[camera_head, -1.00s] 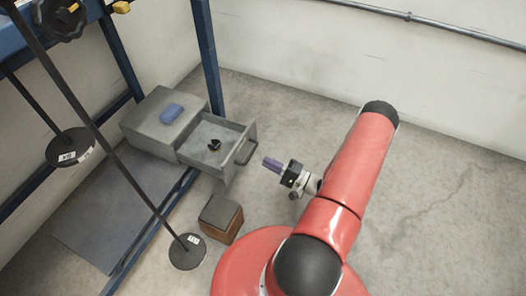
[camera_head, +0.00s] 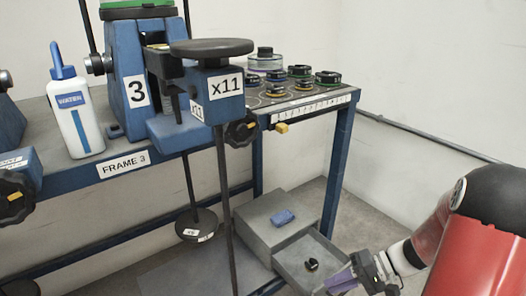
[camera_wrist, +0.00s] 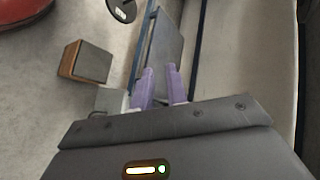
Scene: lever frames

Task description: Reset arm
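My gripper (camera_head: 340,280) has purple fingers and shows at the bottom right of the head view, in front of the open drawer. In the wrist view the two fingers (camera_wrist: 160,72) stand apart with a narrow gap and nothing between them. The open grey drawer (camera_head: 322,262) holds a small black object (camera_head: 312,264). My red arm fills the lower right of the head view.
The blue bench carries a frame labelled 3 (camera_head: 128,75), a white water bottle (camera_head: 76,105) and several dark round pieces on a panel (camera_head: 312,97). A rod with a weight (camera_head: 196,224) hangs below. A brown-sided block (camera_wrist: 85,62) stands on the floor.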

